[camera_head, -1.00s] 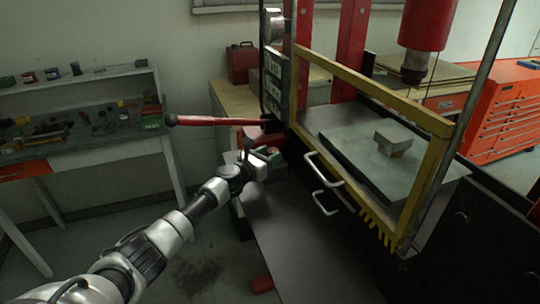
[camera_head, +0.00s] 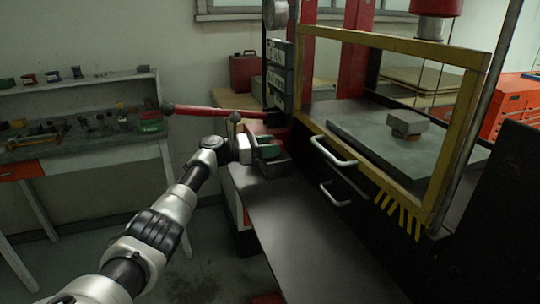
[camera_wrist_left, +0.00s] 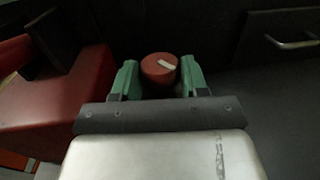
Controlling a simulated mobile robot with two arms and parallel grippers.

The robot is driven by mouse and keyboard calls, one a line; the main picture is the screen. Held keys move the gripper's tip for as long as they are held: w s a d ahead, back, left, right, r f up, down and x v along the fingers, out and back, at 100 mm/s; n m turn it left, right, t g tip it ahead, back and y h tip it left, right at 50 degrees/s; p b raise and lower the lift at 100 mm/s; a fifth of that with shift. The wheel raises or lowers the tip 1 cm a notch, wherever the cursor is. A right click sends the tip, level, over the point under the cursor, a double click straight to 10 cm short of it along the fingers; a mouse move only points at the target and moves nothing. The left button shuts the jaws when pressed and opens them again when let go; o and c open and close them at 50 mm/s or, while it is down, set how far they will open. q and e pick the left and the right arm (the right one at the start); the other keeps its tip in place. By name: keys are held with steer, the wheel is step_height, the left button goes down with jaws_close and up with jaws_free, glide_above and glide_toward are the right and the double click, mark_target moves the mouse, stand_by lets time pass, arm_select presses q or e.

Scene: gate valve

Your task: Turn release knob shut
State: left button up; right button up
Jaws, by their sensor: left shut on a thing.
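The release knob (camera_wrist_left: 158,68) is a round red knob with a white mark on its face, seen in the left wrist view. My left gripper (camera_wrist_left: 160,80) has its green fingers on both sides of the knob and is shut on it. In the head view my left gripper (camera_head: 268,152) is beside the red pump body at the left side of the press, and the knob is hidden there. The white mark lies slightly tilted. My right gripper is not in view.
A red pump handle (camera_head: 205,111) sticks out to the left above my gripper. The yellow-framed guard (camera_head: 392,43) and a door handle (camera_head: 333,152) are to the right. A dark flat surface (camera_head: 300,235) lies below. A cluttered workbench (camera_head: 90,153) stands at the left.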

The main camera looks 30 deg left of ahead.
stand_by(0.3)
arm_select(q)
steer(key=o, duration=0.9)
steer(key=shift+o, duration=0.2)
steer(key=b+v, duration=0.1)
steer(key=v, duration=0.9)
steer(key=shift+s+a, duration=0.15)
steer(key=shift+a, duration=0.15)
